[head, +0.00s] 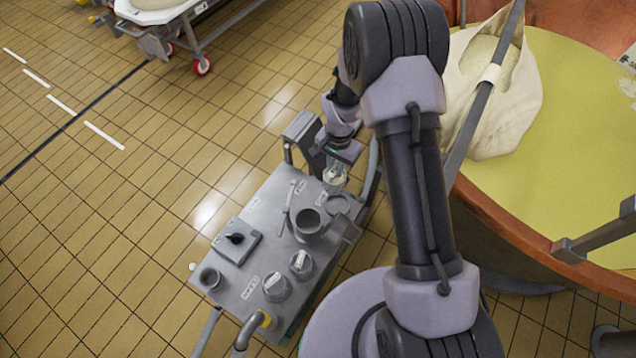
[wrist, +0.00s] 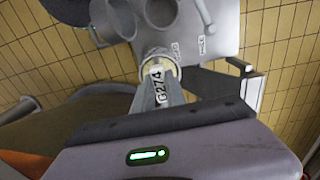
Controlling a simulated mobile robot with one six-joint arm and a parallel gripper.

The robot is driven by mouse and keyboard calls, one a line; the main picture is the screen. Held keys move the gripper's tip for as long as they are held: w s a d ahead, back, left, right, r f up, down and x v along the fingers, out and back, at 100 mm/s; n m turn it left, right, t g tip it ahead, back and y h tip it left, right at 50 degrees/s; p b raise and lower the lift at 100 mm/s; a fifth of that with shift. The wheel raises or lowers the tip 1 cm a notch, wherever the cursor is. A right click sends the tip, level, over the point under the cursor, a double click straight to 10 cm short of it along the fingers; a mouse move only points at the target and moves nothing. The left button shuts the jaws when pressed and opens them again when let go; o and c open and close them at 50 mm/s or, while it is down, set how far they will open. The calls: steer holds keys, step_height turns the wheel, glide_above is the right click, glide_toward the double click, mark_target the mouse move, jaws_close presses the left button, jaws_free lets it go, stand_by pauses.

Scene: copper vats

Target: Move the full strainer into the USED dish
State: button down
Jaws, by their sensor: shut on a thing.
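In the head view my gripper (head: 337,160) is shut on a small round vessel (head: 335,178) with clear-looking sides and pale contents.
A copper vat (head: 520,240) of yellow liquid stands close on the right.

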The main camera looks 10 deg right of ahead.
steer(key=d+f, duration=0.1)
steer(key=w+d+f+b, duration=0.1)
steer(key=shift+w+d+f, duration=0.1)
steer(key=shift+d+f, duration=0.1)
steer(key=shift+f, duration=0.2)
steer(key=shift+f+b, duration=1.35)
steer(key=shift+f, duration=0.85)
steer(key=shift+f, duration=0.15)
step_height(320, 180, down, 9)
steer(key=b, duration=0.6)
steer(key=shift+f, duration=0.55)
steer(key=c, duration=1.3)
jaws_free()
